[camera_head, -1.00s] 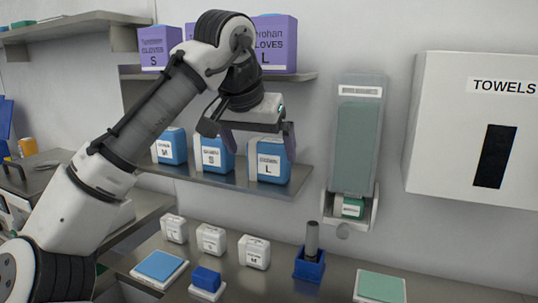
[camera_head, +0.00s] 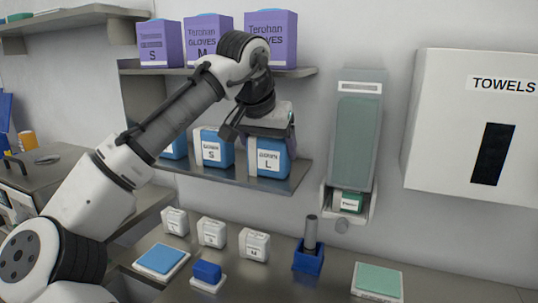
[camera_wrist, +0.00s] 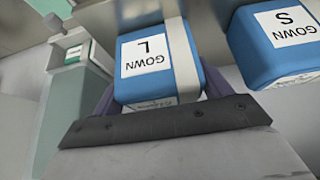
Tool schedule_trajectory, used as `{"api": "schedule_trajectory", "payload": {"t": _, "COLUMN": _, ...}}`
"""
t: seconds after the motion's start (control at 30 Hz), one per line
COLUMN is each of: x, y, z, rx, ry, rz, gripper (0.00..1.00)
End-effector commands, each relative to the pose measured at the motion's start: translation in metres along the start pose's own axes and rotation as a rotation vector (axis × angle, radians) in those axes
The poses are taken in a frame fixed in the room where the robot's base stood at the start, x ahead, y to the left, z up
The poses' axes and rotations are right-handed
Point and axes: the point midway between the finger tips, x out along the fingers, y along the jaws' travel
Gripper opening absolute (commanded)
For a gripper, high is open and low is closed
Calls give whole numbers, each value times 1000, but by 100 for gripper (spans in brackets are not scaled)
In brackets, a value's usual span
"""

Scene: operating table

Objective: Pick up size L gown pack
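The size L gown pack (camera_head: 270,163) is a blue block with a white label. It stands at the right end of the middle shelf (camera_head: 240,180). It also shows upside down in the wrist view (camera_wrist: 150,62), with "GOWN L" readable. My gripper (camera_head: 268,138) is right above the pack and reaches down over its top. In the wrist view its purple fingers stand on either side of the pack, apart from each other; contact with the sides is not clear. The size S gown pack (camera_head: 213,150) stands to the left, and shows in the wrist view (camera_wrist: 280,42).
Purple glove boxes (camera_head: 271,42) stand on the shelf above, close to my arm. A dispenser (camera_head: 355,135) hangs right of the shelf, and a towel box (camera_head: 450,140) further right. Small white packs (camera_head: 254,245) and a blue holder (camera_head: 309,258) stand on the counter below.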

Motion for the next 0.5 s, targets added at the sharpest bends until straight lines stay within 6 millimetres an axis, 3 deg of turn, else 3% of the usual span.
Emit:
{"api": "schedule_trajectory", "payload": {"t": 0.03, "x": 0, "y": 0, "z": 0, "rx": 0, "ry": 0, "rz": 0, "gripper": 66}}
{"api": "schedule_trajectory", "payload": {"t": 0.17, "x": 0, "y": 0, "z": 0, "rx": 0, "ry": 1, "rz": 0, "gripper": 51}}
{"api": "schedule_trajectory", "payload": {"t": 0.5, "x": 0, "y": 1, "z": 0, "rx": 1, "ry": 1, "rz": 1, "gripper": 51}}
